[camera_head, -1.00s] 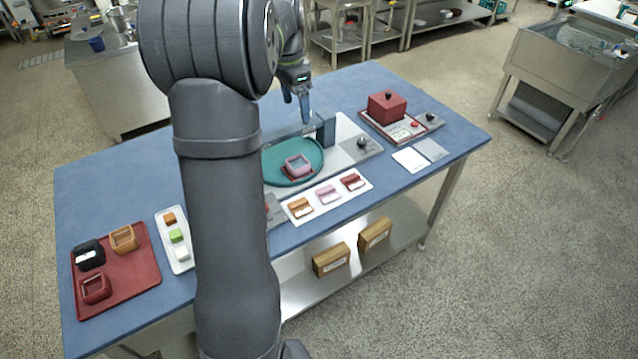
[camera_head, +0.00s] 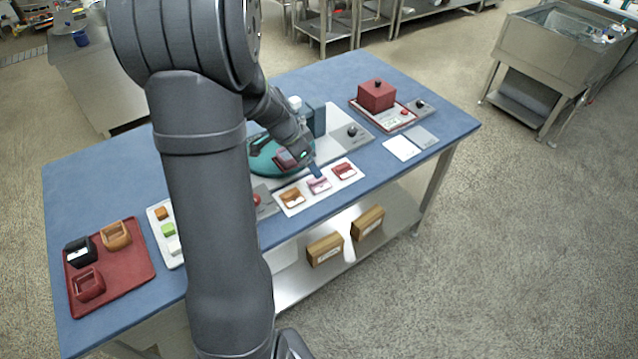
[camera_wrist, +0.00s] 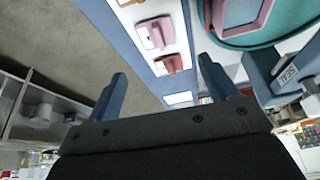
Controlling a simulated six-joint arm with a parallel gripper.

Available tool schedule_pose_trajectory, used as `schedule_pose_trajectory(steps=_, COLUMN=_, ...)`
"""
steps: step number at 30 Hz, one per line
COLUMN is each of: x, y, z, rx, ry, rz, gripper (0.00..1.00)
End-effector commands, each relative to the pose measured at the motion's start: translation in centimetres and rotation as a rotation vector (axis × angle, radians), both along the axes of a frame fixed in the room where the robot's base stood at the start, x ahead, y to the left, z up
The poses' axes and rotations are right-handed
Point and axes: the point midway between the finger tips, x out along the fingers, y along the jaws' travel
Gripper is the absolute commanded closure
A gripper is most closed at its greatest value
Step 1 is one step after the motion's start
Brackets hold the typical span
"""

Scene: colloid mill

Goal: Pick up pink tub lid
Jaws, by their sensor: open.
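The pink tub lid (camera_head: 319,186) lies on a white strip (camera_head: 291,210), between an orange lid (camera_head: 292,198) and a red lid (camera_head: 344,171). In the wrist view the pink lid (camera_wrist: 155,33) shows near the top centre, beyond the fingertips, with the red lid (camera_wrist: 170,65) nearer. My gripper (camera_head: 316,168) is above the strip, close to the pink lid. In the wrist view its two fingers (camera_wrist: 162,66) are spread wide with nothing between them. The pink tub (camera_wrist: 247,18) sits on the teal disc (camera_wrist: 292,22); in the head view my gripper partly hides it.
A dark blue-grey post (camera_head: 313,118) stands behind my gripper. A red box with a black knob (camera_head: 376,96) stands at the table's right. A red tray (camera_head: 125,280) with several tubs is at the left. My arm hides part of the table.

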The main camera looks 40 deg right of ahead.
Motion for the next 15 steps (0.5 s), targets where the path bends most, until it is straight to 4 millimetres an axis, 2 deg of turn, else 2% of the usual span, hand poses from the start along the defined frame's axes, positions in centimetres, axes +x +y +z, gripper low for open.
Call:
schedule_pose_trajectory(steps=4, x=-0.1, y=-1.0, z=-2.4, rx=0.001, ry=0.002, rz=-0.001, gripper=0.22)
schedule_pose_trajectory(steps=15, x=-0.3, y=-1.9, z=-5.3, rx=0.002, ry=0.002, rz=-0.001, gripper=0.22)
